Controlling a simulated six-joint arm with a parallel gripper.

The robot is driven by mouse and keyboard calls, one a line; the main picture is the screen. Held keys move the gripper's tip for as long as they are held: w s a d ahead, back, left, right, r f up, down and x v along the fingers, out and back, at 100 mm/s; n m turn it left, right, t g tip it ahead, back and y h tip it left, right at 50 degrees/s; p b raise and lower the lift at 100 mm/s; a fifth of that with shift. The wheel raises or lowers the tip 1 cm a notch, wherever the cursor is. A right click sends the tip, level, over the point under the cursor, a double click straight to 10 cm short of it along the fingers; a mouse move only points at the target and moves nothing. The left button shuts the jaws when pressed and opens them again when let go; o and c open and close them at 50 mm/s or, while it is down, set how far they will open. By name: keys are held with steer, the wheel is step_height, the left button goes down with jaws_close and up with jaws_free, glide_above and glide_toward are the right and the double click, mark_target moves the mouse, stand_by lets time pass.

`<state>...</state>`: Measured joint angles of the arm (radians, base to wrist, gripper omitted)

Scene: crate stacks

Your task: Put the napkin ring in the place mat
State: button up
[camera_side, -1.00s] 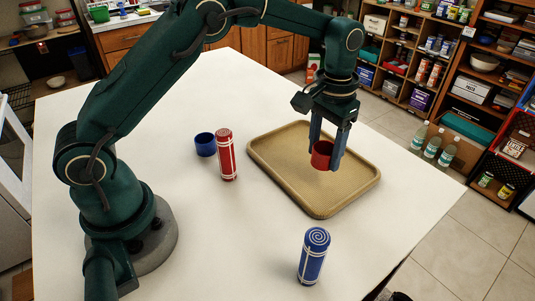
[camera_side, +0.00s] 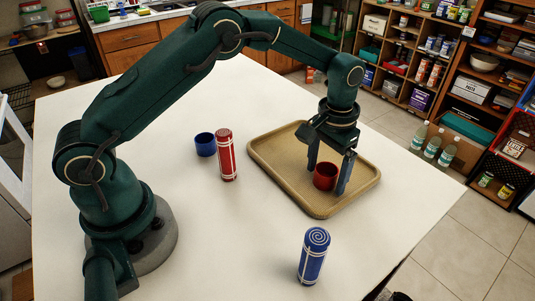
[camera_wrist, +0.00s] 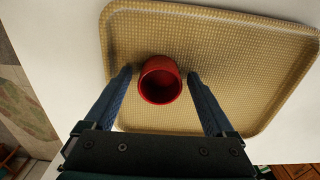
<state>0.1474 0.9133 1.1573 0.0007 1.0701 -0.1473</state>
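The red napkin ring (camera_side: 325,178) sits on the tan, tray-like place mat (camera_side: 280,155), toward its front right part. My gripper (camera_side: 327,180) is low over the mat, with one finger on each side of the ring. In the wrist view the red ring (camera_wrist: 160,80) stands between the fingertips (camera_wrist: 159,74), with a gap on both sides, so my gripper is open. The place mat (camera_wrist: 240,60) has a raised rim and a woven-looking surface. A second ring, blue (camera_side: 205,145), stands on the table left of the mat.
A red rolled napkin (camera_side: 227,156) stands upright beside the blue ring, left of the mat. A blue rolled napkin (camera_side: 312,257) stands near the table's front edge. The white table (camera_side: 240,235) is clear between them. Shelves stand beyond the table at right.

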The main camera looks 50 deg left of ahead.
steer(key=shift+r, duration=0.15)
step_height(320, 180, up, 17)
steer(key=s+a+t, duration=0.1)
steer(key=s+a, duration=0.1)
steer(key=s, duration=0.1)
steer(key=s+a+f+t, duration=0.1)
steer(key=s+t, duration=0.1)
steer(key=s, duration=0.7)
steer(key=s+a+f+t, duration=0.1)
steer(key=s+a+t, duration=0.1)
steer(key=s, duration=0.6)
steer(key=shift+s+a+f+t, duration=0.25)
steer(key=shift+s+t, duration=0.05)
steer(key=shift+s, duration=0.05)
